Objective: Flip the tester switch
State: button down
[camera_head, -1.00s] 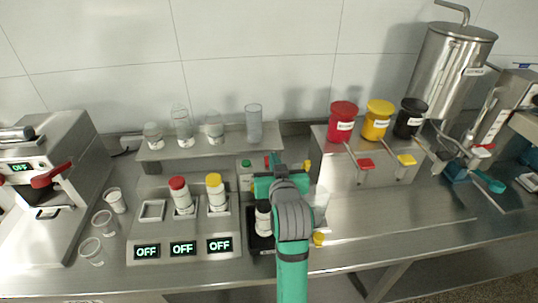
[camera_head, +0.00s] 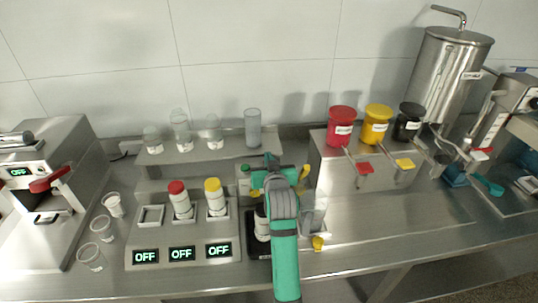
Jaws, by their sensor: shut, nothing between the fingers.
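My gripper (camera_head: 271,162) is in the middle of the bench, at the far end of my teal and grey arm. It is shut and empty, just right of a small pale box with a green mark (camera_head: 243,172) in front of the rear shelf. My arm and gripper cover part of this area. I cannot make out the tester switch or tell whether my gripper touches it. A steel station (camera_head: 182,238) to the left has several slots and displays reading OFF; a red-capped bottle (camera_head: 179,200) and a yellow-capped bottle (camera_head: 215,197) stand in it.
Glass vessels stand on the rear shelf (camera_head: 205,155). Red (camera_head: 341,127), yellow (camera_head: 376,124) and black (camera_head: 409,120) containers stand on a steel block to the right. Clear cups (camera_head: 102,227) are at the left. The right front bench (camera_head: 400,222) is mostly clear.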

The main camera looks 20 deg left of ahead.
jog(key=shift+f, duration=0.45)
jog(key=shift+w+a+f, duration=0.1)
jog(key=shift+f, duration=0.25)
jog(key=shift+r, duration=0.1)
jog(key=r, duration=0.4)
jog(key=shift+w+a, duration=0.1)
jog(key=shift+w, duration=0.2)
jog(key=r+v, duration=0.1)
jog(key=v, duration=0.9)
jog(key=shift+w+r, duration=0.15)
